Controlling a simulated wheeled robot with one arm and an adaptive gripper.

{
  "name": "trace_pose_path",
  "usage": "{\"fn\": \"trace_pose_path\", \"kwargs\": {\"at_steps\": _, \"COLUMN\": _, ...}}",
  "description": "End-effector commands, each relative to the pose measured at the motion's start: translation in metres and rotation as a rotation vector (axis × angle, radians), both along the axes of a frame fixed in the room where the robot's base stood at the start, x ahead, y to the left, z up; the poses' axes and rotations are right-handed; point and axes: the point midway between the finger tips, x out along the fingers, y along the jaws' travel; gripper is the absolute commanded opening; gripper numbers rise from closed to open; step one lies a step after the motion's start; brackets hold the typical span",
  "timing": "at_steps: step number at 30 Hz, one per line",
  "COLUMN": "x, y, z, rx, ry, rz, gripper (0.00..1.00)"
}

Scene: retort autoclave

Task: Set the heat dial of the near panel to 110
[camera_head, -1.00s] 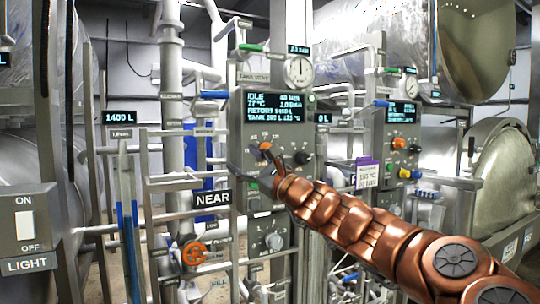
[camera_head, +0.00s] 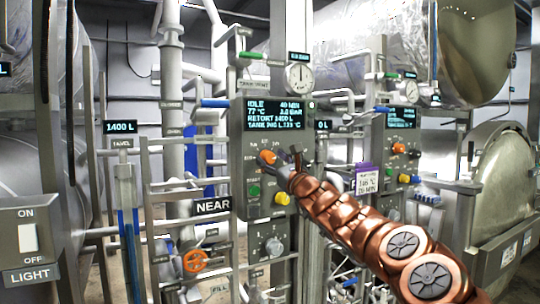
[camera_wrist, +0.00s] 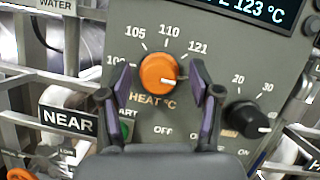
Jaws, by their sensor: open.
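The near panel (camera_head: 240,125) is a grey box with a lit display, above the NEAR sign (camera_head: 212,206). Its orange heat dial (camera_head: 267,157) shows in the head view just left of my gripper (camera_head: 288,163). In the wrist view the heat dial (camera_wrist: 156,68) sits between the two fingers of my gripper (camera_wrist: 160,71), which is open with a gap on each side. The dial's white mark points right and slightly down, below the 121 label (camera_wrist: 198,47). The 110 label (camera_wrist: 169,30) is above the dial. Whether the fingers reach the dial's depth I cannot tell.
A black dial (camera_wrist: 247,118) marked 20 and 30 is right of the right finger. Pipes and rails surround the panel. A similar panel (camera_head: 401,145) stands farther right.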

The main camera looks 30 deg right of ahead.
Motion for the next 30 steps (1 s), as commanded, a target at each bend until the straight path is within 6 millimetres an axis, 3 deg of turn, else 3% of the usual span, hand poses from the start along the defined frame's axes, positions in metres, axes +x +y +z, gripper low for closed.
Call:
{"fn": "trace_pose_path", "kwargs": {"at_steps": 6, "x": 0.0102, "y": 0.0007, "z": 0.0021, "rx": 0.000, "ry": 0.003, "rz": 0.001, "gripper": 0.63}}
{"fn": "trace_pose_path", "kwargs": {"at_steps": 16, "x": 0.0108, "y": 0.0009, "z": 0.0030, "rx": 0.000, "ry": 0.001, "rz": 0.001, "gripper": 0.62}}
{"fn": "trace_pose_path", "kwargs": {"at_steps": 30, "x": 0.0106, "y": 0.0009, "z": 0.0033, "rx": 0.000, "ry": 0.000, "rz": 0.001, "gripper": 0.13}}
